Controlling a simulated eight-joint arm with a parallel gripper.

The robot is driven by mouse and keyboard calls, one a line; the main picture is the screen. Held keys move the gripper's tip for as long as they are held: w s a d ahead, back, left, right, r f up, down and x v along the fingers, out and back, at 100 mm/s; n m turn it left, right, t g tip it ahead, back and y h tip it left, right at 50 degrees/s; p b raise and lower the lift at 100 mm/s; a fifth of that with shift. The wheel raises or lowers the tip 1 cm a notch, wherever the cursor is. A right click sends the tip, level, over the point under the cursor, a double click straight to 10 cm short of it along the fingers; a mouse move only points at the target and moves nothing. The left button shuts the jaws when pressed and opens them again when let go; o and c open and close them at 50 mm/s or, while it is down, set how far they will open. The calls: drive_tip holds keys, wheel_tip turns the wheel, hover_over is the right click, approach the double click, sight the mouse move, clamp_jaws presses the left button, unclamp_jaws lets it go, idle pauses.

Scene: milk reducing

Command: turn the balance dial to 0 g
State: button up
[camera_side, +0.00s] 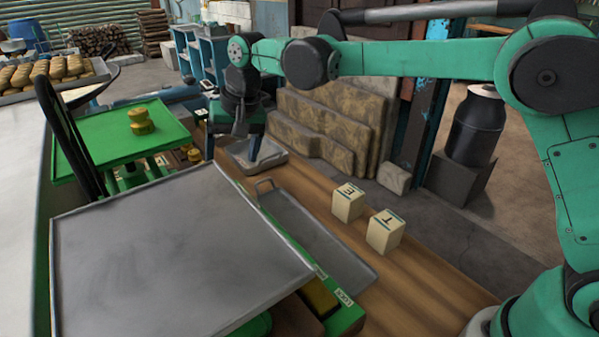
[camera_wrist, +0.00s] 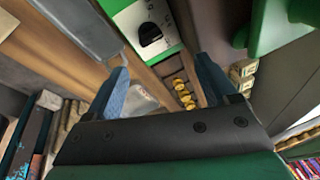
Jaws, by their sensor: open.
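In the wrist view the dial (camera_wrist: 151,36) is a black knob on a white marked face, at the top, beyond my fingertips. Its exact reading is too small to tell. In the side view I cannot make out the dial. My gripper (camera_side: 232,150) points down at the far end of the wooden bench.
A small grey tray (camera_side: 272,158) lies by my gripper. A long metal tray (camera_side: 310,235) lies along the bench. Two letter blocks, E (camera_side: 348,203) and T (camera_side: 385,233), stand to its right. Yellow weights (camera_wrist: 183,92) sit in a row of slots in the wrist view.

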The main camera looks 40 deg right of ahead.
wheel_tip(320, 180, down, 2)
drive_tip(key=n, duration=0.1)
drive_tip(key=n+t+h, duration=0.1)
drive_tip(key=n, duration=0.1)
drive_tip(key=shift+a+f+t+h, duration=0.1)
drive_tip(key=shift+f+t+h, duration=0.15)
drive_tip(key=shift+t+h, duration=0.05)
drive_tip(key=shift+f, duration=0.65)
drive_tip(key=shift+x, duration=2.65)
drive_tip(key=shift+c, duration=0.2)
clamp_jaws()
